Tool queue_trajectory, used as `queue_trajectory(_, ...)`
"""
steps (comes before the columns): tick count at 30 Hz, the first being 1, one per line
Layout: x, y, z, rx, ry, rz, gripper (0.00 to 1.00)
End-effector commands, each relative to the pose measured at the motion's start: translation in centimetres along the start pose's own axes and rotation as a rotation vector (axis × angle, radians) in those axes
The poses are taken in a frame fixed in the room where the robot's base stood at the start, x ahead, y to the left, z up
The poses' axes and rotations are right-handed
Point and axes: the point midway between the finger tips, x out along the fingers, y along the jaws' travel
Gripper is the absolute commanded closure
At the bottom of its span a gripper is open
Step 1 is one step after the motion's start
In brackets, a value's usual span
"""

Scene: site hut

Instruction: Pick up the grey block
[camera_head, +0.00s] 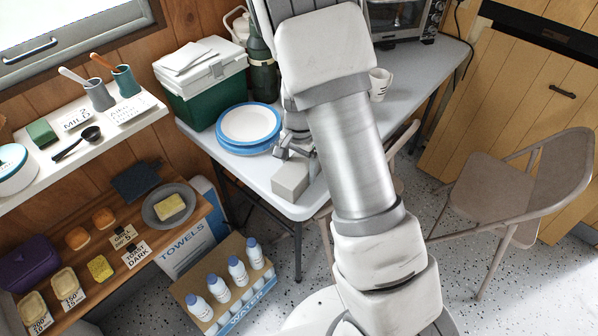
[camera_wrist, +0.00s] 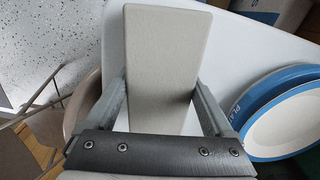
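The grey block (camera_head: 291,181) is a plain pale box on the front corner of the light table, in front of the blue-rimmed plates. In the wrist view the block (camera_wrist: 162,60) runs from the top edge down between my fingers. My gripper (camera_head: 297,150) is low over the table, close behind the block and partly hidden by my arm. In the wrist view my gripper (camera_wrist: 160,88) has its fingers spread wide, one near each long side of the block. I cannot tell whether the fingertips touch it. The block appears to rest on the table.
Blue-rimmed plates (camera_head: 249,125) sit just left of my gripper on the table (camera_head: 300,210). A green box with a white lid (camera_head: 203,84) and a dark bottle (camera_head: 262,70) stand behind. A chair (camera_head: 520,185) is at right. A crate of bottles (camera_head: 262,272) is below the table.

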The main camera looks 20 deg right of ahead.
Motion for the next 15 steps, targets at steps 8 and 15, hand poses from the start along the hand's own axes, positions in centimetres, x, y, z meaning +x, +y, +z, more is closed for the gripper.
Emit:
queue_trajectory(8, -0.03, 0.01, 0.00, 0.000, 0.000, 0.000, 0.68)
queue_trajectory(15, -0.05, 0.01, 0.01, 0.000, 0.000, 0.000, 1.00)
